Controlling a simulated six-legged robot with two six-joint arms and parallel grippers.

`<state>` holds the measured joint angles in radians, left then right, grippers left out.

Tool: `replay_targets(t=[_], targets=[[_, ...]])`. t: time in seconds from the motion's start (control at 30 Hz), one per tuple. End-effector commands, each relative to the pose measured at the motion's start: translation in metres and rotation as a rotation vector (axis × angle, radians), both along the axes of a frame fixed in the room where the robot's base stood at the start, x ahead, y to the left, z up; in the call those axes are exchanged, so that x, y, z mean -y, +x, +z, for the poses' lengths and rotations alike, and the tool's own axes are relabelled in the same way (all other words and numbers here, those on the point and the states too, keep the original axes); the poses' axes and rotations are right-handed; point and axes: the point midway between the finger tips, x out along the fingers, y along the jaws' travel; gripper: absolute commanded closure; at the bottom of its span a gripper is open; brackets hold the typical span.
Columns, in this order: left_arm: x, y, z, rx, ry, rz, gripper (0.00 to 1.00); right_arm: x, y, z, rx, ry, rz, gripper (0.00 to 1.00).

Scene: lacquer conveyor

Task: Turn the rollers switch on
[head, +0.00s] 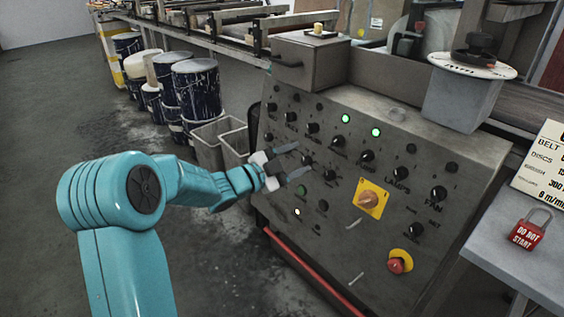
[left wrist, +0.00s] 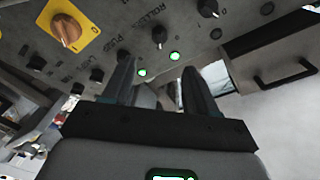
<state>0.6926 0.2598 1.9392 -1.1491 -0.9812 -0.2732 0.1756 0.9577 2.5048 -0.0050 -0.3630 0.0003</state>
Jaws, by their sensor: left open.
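The grey control panel (head: 345,225) carries several black rotary knobs. My left gripper (head: 303,159) is open in front of the panel's left half, and a black knob (head: 307,160) lies between its fingertips in the head view. In the left wrist view a black knob (left wrist: 159,36) with a ROLLERS label beside it sits just beyond the open fingertips (left wrist: 157,62), lined up between them. No touch is visible. I cannot tell the knob's exact setting. Two green lamps (head: 346,118) are lit on the panel. My right gripper is out of view.
An orange knob on a yellow plate (head: 370,199) and a red mushroom button (head: 400,262) are on the panel. A red DO NOT START padlock (head: 528,231) stands on a side table (head: 522,272). Grey bins (head: 207,147) and drums (head: 196,88) stand left of the panel.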

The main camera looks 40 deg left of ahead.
Motion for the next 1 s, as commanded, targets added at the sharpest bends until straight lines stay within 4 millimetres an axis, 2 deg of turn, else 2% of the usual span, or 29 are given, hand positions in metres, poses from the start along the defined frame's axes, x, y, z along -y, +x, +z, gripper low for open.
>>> replay_targets(t=[0.1,0.3,0.87,0.97,1.0], targets=[[-0.005,-0.023,0.001,-0.002,0.000,0.004,0.43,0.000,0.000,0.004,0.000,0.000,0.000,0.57],[-0.007,-0.040,0.000,-0.001,0.001,0.001,0.43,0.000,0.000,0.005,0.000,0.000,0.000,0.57],[-0.007,-0.041,-0.001,-0.001,0.000,-0.001,0.43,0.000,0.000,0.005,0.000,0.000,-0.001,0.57],[-0.002,-0.036,-0.013,-0.025,-0.041,0.005,0.43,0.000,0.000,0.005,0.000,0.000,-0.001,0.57],[0.004,-0.031,-0.025,-0.052,-0.087,0.011,0.43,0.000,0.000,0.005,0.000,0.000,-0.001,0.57]])
